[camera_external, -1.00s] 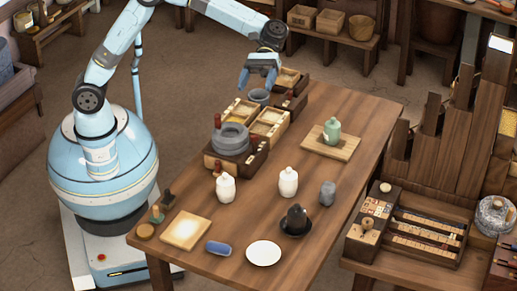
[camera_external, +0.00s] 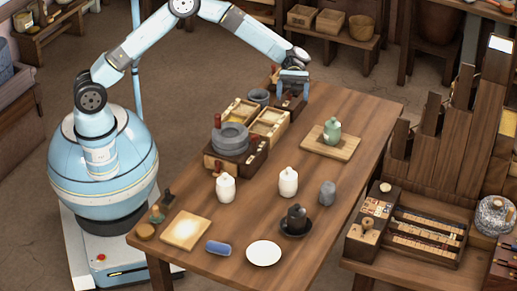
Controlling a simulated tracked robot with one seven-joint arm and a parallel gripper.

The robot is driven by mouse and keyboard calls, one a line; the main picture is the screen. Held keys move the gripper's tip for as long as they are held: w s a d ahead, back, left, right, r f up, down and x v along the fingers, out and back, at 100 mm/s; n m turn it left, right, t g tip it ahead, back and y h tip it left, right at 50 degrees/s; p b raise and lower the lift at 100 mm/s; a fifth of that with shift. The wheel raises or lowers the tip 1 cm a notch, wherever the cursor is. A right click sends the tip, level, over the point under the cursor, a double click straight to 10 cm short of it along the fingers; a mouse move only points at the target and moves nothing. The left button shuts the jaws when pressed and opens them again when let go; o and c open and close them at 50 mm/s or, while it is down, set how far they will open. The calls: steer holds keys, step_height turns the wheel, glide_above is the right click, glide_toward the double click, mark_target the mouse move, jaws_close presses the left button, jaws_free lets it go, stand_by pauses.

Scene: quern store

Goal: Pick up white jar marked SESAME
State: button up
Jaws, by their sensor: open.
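Two white lidded jars stand upright on the wooden table: one white jar (camera_external: 226,187) left of centre and another white jar (camera_external: 288,182) to its right. No lettering can be read on either, so I cannot tell which is marked SESAME. My gripper (camera_external: 291,93) is open over the far end of the table, by the dark wooden box there, well beyond both jars. Its fingers point down, and I see nothing between them.
A grey quern (camera_external: 230,139) and open wooden boxes (camera_external: 268,122) lie between my gripper and the jars. A green jar (camera_external: 332,130) stands on a board (camera_external: 316,145). A grey cup (camera_external: 327,193), a black jar (camera_external: 297,215) and a white plate (camera_external: 264,254) are nearer.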

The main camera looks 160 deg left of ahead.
glide_toward(289, 177)
steer(key=x, duration=0.2)
steer(key=shift+w+d+r, duration=0.1)
steer(key=shift+w+d, duration=0.15)
steer(key=shift+w, duration=0.1)
steer(key=shift+x, duration=3.7)
steer(key=c, duration=1.5)
